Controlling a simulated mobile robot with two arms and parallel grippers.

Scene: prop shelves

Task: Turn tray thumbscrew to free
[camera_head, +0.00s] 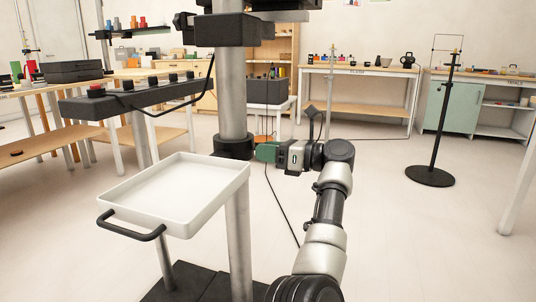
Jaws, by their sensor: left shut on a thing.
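A white shallow tray (170,190) with a black handle (131,226) is mounted beside a grey upright column (233,95). A black collar (234,147) goes around the column just above the tray's back right corner. My left gripper (262,152), with green fingers, reaches in from the right and is shut at the right side of this collar. The tray thumbscrew is hidden by the fingers, so its turn cannot be seen. The tray looks level and empty. My right gripper is out of view.
A black bar with several knobs (135,97) stands at the left. A black stand with a round base (429,176) is at the right. Work tables (361,71) line the back. A thin dark cable hangs below the gripper.

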